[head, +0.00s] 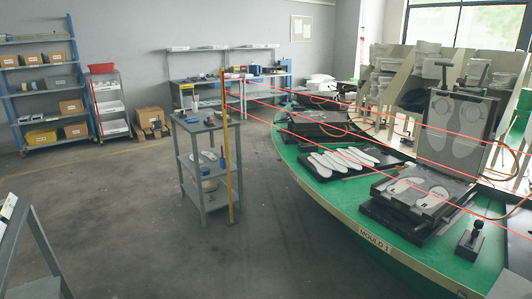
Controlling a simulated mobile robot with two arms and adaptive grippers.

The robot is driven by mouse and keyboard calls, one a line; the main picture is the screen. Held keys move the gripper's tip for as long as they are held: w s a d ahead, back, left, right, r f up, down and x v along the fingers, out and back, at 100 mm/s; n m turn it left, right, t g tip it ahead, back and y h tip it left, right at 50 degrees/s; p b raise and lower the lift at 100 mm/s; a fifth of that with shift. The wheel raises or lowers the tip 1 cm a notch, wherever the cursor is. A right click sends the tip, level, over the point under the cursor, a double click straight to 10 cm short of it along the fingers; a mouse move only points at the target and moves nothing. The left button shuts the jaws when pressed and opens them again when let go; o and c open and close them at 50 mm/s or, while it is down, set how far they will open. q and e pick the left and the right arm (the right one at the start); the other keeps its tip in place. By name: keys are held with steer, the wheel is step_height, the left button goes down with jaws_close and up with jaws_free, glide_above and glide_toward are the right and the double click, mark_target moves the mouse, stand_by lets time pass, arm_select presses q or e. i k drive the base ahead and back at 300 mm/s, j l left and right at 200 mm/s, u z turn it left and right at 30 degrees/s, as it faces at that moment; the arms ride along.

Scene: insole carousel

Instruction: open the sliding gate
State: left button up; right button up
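I cannot make out a sliding gate for certain in the head view. A thin yellow post (228,150) stands upright on the floor near the middle, beside a grey trolley. Several thin red lines run from near this post to the right, across the green carousel table (335,197). Whether they belong to a gate or a light barrier, I cannot tell. Neither of my grippers shows in this view.
The grey trolley (207,162) holds small items. The carousel carries an open mould (420,196), white insoles (342,158) and a label reading "MOULD 1" (375,241). A blue shelf rack (42,95) stands far left. The floor at left centre is clear.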

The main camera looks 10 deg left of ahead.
mark_target(181, 88)
steer(key=i+j+u, duration=0.25)
steer(key=i+u, duration=0.15)
steer(key=i, duration=0.2)
steer(key=i+u, duration=0.45)
steer(key=i, duration=0.15)
steer(key=i+l+u, duration=0.1)
steer(key=i+u, duration=0.3)
steer(key=i, duration=0.2)
steer(key=i+u, duration=0.1)
steer(key=i, duration=1.1)
steer(key=i+u, duration=0.1)
steer(key=i, duration=1.05)
steer(key=i+l+u, duration=0.1)
steer(key=i, duration=1.1)
steer(key=i+z, duration=0.15)
steer(key=i, duration=1.6)
steer(key=i+z, duration=0.15)
steer(key=i, duration=0.45)
steer(key=i+j+z, duration=0.2)
steer(key=i, duration=0.35)
steer(key=i+j+z, duration=0.15)
steer(key=i, duration=0.45)
steer(key=i+l+z, duration=0.25)
steer(key=i+z, duration=0.25)
steer(key=i, duration=0.55)
steer(key=i+j+z, duration=0.15)
steer(key=i+z, duration=0.35)
steer(key=i, duration=0.55)
steer(key=i+l, duration=0.1)
steer(key=i, duration=2.6)
